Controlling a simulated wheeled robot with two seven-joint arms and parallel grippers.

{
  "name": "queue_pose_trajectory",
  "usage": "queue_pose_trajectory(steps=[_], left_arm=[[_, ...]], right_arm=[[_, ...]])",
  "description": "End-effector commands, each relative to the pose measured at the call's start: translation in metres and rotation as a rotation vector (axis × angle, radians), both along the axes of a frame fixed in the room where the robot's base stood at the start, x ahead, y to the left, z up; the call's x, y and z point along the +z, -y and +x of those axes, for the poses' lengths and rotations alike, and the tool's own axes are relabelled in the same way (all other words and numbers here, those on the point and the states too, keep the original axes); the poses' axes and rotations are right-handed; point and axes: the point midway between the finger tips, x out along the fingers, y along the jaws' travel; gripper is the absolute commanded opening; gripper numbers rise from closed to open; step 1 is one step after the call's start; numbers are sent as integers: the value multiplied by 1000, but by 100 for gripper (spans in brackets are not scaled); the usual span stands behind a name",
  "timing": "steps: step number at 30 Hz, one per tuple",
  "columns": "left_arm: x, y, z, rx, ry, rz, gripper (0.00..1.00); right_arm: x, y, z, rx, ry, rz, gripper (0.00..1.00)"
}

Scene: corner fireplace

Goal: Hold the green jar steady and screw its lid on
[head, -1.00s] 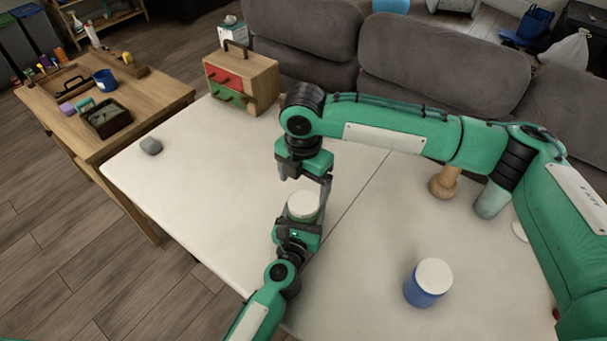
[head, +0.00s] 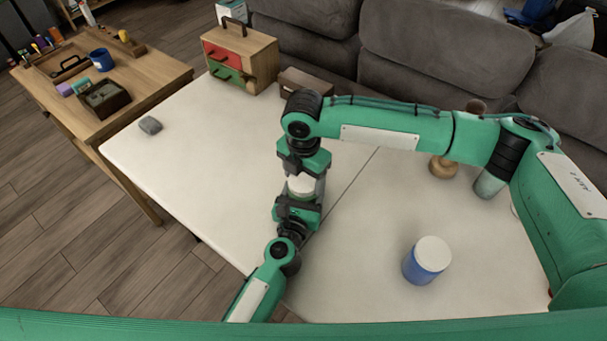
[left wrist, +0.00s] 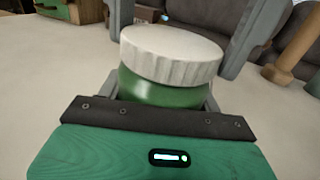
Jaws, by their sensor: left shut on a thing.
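The green jar (left wrist: 158,90) stands upright in my left gripper (head: 298,208), whose fingers are shut around its body. The ribbed white lid (left wrist: 172,55) sits on top of the jar; whether its thread is engaged cannot be seen. The lid also shows in the head view (head: 301,186), between my two grippers. My right gripper (head: 304,178) points down from directly above. In the left wrist view its grey fingers (left wrist: 178,60) stand wide apart on either side of the lid, and I see no clear contact.
A blue jar with a white lid (head: 426,261) stands at the right of the white table (head: 205,180). A wooden drawer box (head: 240,58), a brown box (head: 303,83), a grey stone (head: 150,125) and a wooden object (head: 442,168) are also there.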

Motion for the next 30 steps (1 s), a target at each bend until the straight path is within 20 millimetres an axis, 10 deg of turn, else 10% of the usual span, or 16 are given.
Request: queue_pose_trajectory(steps=[8,9,13,23,30], left_arm=[[0,0,0,0,0,0,1],[0,0,0,0,0,0,1],[0,0,0,0,0,0,1],[0,0,0,0,0,0,1],[0,0,0,0,0,0,1]], right_arm=[[0,0,0,-5,0,0,41],[0,0,0,-5,0,0,71],[0,0,0,-5,0,0,94],[3,0,0,-5,1,1,94],[41,0,1,-5,3,2,94]])
